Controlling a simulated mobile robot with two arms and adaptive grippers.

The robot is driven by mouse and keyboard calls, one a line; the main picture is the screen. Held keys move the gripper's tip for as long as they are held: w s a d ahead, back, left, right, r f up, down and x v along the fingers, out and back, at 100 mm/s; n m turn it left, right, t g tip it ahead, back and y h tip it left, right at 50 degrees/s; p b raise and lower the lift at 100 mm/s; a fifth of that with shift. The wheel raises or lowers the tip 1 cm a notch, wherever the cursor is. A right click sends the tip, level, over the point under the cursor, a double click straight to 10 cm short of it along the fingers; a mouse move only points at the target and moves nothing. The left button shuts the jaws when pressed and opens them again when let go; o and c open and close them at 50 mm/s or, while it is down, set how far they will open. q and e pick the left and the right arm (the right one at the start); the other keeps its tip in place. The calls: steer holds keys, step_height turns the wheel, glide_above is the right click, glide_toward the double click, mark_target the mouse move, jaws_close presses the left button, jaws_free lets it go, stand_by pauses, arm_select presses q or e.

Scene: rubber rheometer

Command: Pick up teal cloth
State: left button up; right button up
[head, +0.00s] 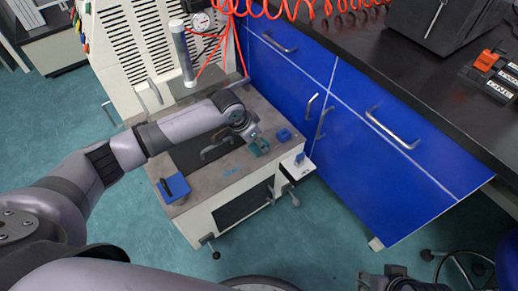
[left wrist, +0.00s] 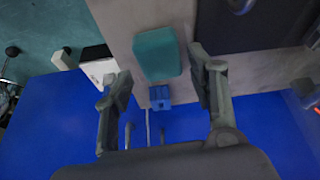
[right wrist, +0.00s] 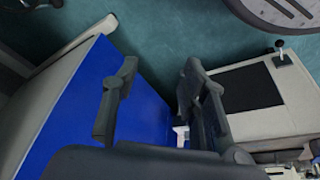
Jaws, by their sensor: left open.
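The teal cloth (head: 261,147) is a small folded block near the right edge of the grey machine top in the head view. In the left wrist view the cloth (left wrist: 157,54) lies between and beyond my left gripper's fingertips. My left gripper (left wrist: 160,72) is open and empty; in the head view it is at the cloth, partly hidden by its own wrist. Whether a finger touches the cloth I cannot tell. My right gripper (right wrist: 161,64) is open and empty, low at the right of the head view, away from the cloth.
A small blue block (head: 284,134) sits beside the cloth, and a blue item (head: 174,187) lies at the machine top's left corner. The grey machine top (head: 222,186) borders blue cabinets (head: 370,150) with protruding handles. A vertical metal cylinder (head: 183,52) stands behind my left arm.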

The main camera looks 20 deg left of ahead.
arm_select(q)
steer(key=shift+x, duration=1.3)
arm_select(e)
steer(key=w, duration=0.1)
steer(key=w+a+t, duration=0.1)
steer(key=w, duration=0.1)
arm_select(q)
steer(key=shift+c, duration=0.2)
steer(key=c, duration=0.7)
arm_select(e)
steer(key=shift+d, duration=0.1)
